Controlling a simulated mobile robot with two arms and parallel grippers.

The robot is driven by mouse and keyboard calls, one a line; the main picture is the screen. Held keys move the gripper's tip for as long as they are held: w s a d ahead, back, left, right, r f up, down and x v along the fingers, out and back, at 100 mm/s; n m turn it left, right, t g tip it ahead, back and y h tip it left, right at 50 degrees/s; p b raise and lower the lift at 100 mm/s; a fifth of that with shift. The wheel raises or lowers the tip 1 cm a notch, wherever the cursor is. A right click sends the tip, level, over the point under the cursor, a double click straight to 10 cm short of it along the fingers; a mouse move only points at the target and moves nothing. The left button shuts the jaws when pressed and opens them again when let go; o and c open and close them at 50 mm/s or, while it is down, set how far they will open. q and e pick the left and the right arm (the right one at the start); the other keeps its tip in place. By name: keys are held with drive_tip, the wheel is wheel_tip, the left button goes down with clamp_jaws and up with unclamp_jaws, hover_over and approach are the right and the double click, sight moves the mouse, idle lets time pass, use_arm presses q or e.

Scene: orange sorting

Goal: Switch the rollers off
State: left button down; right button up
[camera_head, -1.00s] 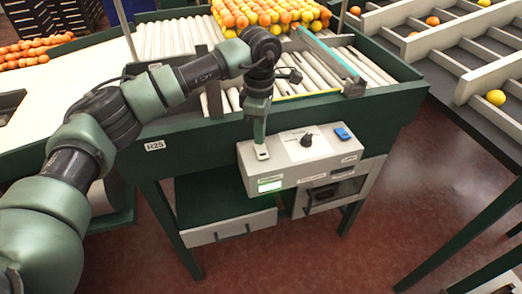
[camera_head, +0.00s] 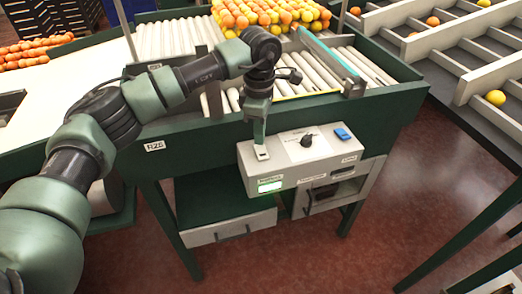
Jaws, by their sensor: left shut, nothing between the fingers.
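A grey control box (camera_head: 300,175) is fixed to the front of the green roller table. On its top are a black knob (camera_head: 307,140) on a white plate, a blue switch (camera_head: 343,134) at the right and a pale switch plate at the left. A green lamp (camera_head: 270,186) glows on its front face. My left gripper (camera_head: 261,150) points down, shut and empty, with its tips at the left switch plate. The tips hide part of that switch, and I cannot tell whether they touch it. My right gripper is not in view.
Oranges and yellow fruit (camera_head: 268,16) lie at the back of the white rollers (camera_head: 165,40). A divider with a teal edge (camera_head: 335,58) stands over the rollers. A compartmented sorting table (camera_head: 470,65) is at the right. A drawer (camera_head: 230,230) and open shelf sit below the box.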

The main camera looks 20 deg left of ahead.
sight(260, 147)
use_arm(q)
drive_tip(key=shift+s+f+b, duration=0.1)
drive_tip(key=shift+f+b, duration=0.7)
drive_tip(key=shift+f, duration=0.3)
idle(0.9)
drive_tip(key=shift+r, duration=0.1)
drive_tip(key=shift+r+p, duration=0.6)
drive_tip(key=shift+r, duration=0.3)
drive_tip(key=shift+r+p, duration=1.3)
drive_tip(key=shift+r, duration=1.3)
drive_tip(key=shift+f, duration=0.1)
